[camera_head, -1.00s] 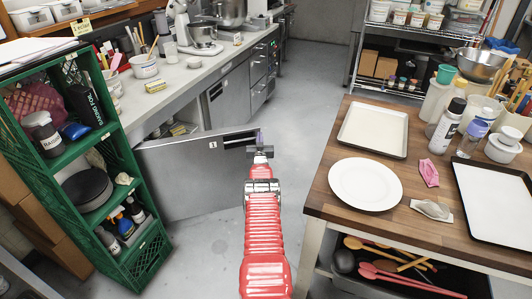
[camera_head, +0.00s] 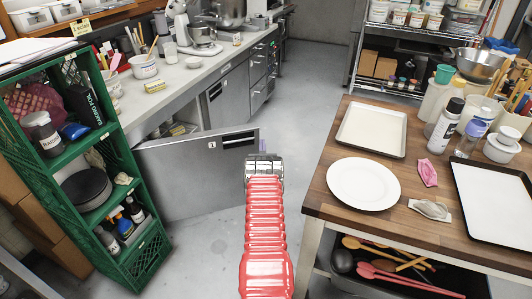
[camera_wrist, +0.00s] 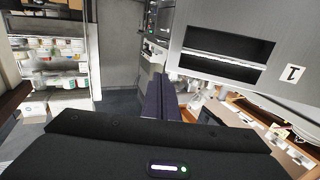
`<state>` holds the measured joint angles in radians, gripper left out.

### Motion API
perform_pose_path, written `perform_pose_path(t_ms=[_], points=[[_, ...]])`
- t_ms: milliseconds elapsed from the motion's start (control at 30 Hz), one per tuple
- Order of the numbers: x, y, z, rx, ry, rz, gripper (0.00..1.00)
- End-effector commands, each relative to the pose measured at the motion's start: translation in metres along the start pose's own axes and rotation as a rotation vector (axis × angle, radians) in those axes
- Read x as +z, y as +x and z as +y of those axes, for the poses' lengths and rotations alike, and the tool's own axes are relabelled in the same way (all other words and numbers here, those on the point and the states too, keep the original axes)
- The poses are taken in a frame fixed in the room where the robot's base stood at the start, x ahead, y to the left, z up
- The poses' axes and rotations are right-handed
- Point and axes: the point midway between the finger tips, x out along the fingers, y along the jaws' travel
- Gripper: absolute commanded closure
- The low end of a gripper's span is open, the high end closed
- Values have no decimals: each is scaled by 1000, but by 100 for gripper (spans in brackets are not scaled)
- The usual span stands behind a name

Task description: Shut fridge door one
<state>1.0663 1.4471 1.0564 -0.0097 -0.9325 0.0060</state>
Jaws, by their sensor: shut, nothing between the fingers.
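Fridge door one (camera_head: 195,170) is a grey steel panel with a "1" label and a dark slotted handle near its upper right corner. It stands open, swung out from under the left counter into the aisle. My gripper (camera_head: 263,146) is at the door's free right edge, partly hidden behind my wrist in the head view. In the wrist view, its dark fingers (camera_wrist: 174,103) are shut and empty, just left of the door (camera_wrist: 280,45) with its handle slots and label. I cannot tell whether they touch the door.
A green crate shelf (camera_head: 95,190) stands left of the door. A wooden worktable (camera_head: 325,195) on the right holds trays, a white plate (camera_head: 363,184) and bottles. Grey floor (camera_head: 310,105) lies clear beyond the door, between the counter and the table.

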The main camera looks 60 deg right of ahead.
Motion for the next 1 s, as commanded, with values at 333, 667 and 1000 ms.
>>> perform_pose_path(t_ms=[333,667,1000], points=[[0,-31,9,1,-1,-1,100],[0,-54,16,1,-1,-2,100],[0,-56,17,1,0,0,100]])
